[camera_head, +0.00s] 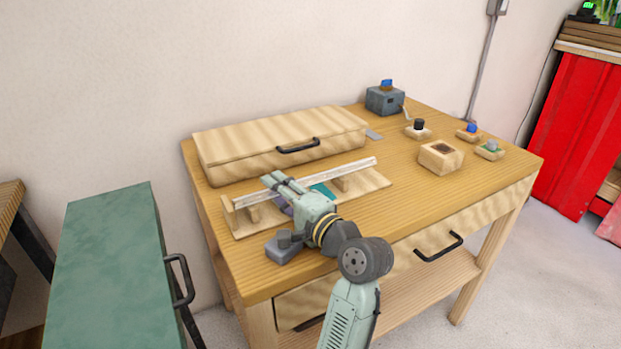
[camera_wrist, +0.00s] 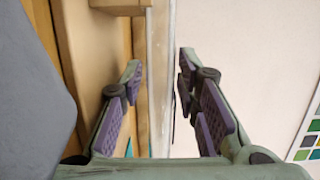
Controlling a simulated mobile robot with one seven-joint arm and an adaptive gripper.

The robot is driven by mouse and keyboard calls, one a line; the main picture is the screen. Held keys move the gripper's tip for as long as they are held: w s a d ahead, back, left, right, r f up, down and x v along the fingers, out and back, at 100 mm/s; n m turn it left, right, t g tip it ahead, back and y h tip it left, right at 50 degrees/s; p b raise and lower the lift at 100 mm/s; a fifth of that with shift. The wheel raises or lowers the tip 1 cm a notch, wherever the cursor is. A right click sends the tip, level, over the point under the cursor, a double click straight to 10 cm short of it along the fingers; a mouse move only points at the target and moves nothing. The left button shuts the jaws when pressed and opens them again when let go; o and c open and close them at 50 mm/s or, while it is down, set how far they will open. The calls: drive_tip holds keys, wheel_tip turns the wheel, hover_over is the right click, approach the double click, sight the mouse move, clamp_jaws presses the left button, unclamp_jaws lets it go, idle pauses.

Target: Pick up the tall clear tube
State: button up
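A long, pale, clear-looking bar (camera_head: 335,172) lies across a low wooden stand (camera_head: 372,184) on the workbench; it looks like the tall clear tube, lying flat, though I cannot tell its material for sure. My gripper (camera_head: 272,181) is at the left part of this bar and hides some of it. In the wrist view, my gripper (camera_wrist: 160,65) is open, with purple pads on both fingers. A pale upright strip (camera_wrist: 159,40), likely the same bar, runs between the fingers, with no clear contact on either side.
A long wooden case (camera_head: 240,152) with a black handle lies behind the stand. A grey block (camera_head: 285,250) is close to my wrist. A grey box (camera_head: 384,100), an open wooden box (camera_head: 441,157) and several small blocks stand to the right. The bench's front right is clear.

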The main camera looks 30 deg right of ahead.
drive_tip(key=shift+c, duration=0.3)
clamp_jaws()
drive_tip(key=shift+r, duration=0.1)
